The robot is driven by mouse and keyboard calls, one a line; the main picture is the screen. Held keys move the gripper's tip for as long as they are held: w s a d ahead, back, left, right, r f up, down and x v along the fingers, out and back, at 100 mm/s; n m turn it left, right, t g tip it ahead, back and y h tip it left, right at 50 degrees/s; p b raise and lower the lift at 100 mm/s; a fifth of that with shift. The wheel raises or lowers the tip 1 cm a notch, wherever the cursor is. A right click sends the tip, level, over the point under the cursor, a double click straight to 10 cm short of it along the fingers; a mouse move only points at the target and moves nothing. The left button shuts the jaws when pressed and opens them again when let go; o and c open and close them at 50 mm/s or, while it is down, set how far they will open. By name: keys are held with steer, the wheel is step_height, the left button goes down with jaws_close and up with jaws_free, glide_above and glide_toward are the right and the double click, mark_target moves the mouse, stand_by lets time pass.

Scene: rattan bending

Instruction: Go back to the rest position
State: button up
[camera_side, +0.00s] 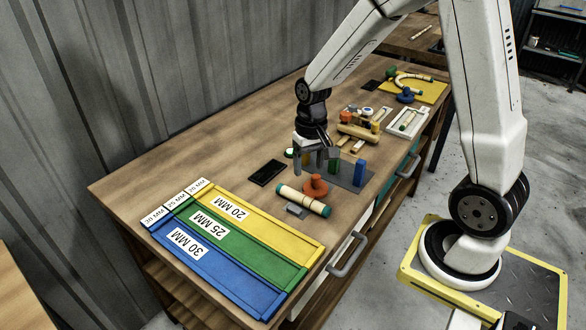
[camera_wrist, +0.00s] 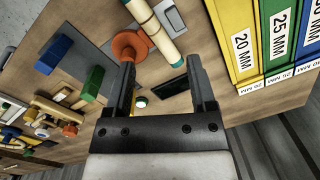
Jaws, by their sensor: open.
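My gripper (camera_side: 318,158) is above the middle of the workbench, over the area beside the grey plate (camera_side: 352,178). In the wrist view my gripper (camera_wrist: 164,72) has its two fingers apart with nothing held between them. A rattan piece (camera_side: 303,200) with dark green ends lies near the bench's front, against an orange round peg (camera_side: 315,185). In the wrist view the orange peg (camera_wrist: 130,46) shows just beyond the left finger, and the rattan piece (camera_wrist: 153,27) beyond it.
Yellow, green and blue trays (camera_side: 235,240) marked 20, 25 and 30 MM fill the left end of the bench. A black flat device (camera_side: 267,172) lies behind the peg. A blue block (camera_side: 360,172) and a green block (camera_side: 334,160) stand on the plate. Wooden tools crowd the right.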

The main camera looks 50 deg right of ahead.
steer(key=s+a+r+n+t, duration=0.1)
steer(key=s+a+n+t, duration=0.1)
steer(key=s+a+n, duration=0.3)
steer(key=shift+s+a+t+h, duration=0.4)
steer(key=shift+s+a, duration=0.45)
steer(key=shift+s, duration=0.15)
steer(key=shift+r, duration=0.1)
steer(key=shift+w+d, duration=0.15)
steer(key=shift+w, duration=0.05)
jaws_close()
steer(key=m+g, duration=0.3)
steer(key=m, duration=0.3)
glide_above(316, 176)
steer(key=shift+f, duration=0.25)
steer(key=shift+f, duration=0.15)
steer(key=shift+f, duration=3.15)
